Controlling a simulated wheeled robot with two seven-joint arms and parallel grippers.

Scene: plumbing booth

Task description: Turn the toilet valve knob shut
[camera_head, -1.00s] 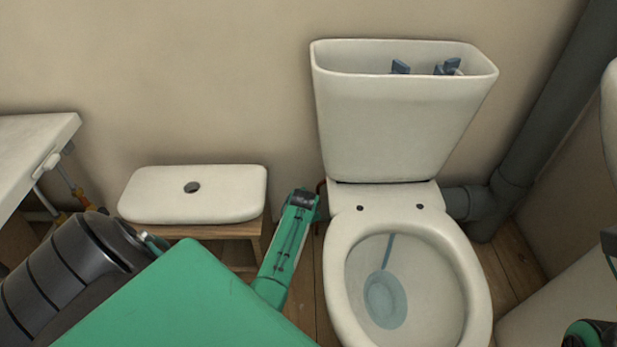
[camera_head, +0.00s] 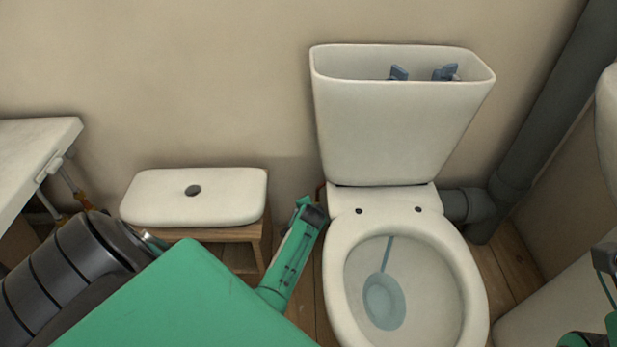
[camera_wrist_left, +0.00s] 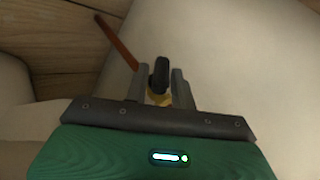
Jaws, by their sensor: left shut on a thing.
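The valve knob (camera_wrist_left: 161,72) is small and black, on a brass valve body (camera_wrist_left: 157,99) in the left wrist view. My left gripper (camera_wrist_left: 159,78) has a grey finger on each side of the knob and is shut on it. In the head view my left gripper (camera_head: 312,213) reaches down just left of the toilet (camera_head: 393,130), beside the base of its cistern. The knob and fingertips are hidden there. Parts of my right arm show at the right edge, but its fingertips are not seen.
A reddish pipe (camera_wrist_left: 118,42) runs from the valve. The cistern lid (camera_head: 225,198) lies on a wooden stool (camera_head: 262,232) left of the gripper. A grey waste pipe (camera_head: 535,125) stands at right. A white counter (camera_head: 35,150) is at far left.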

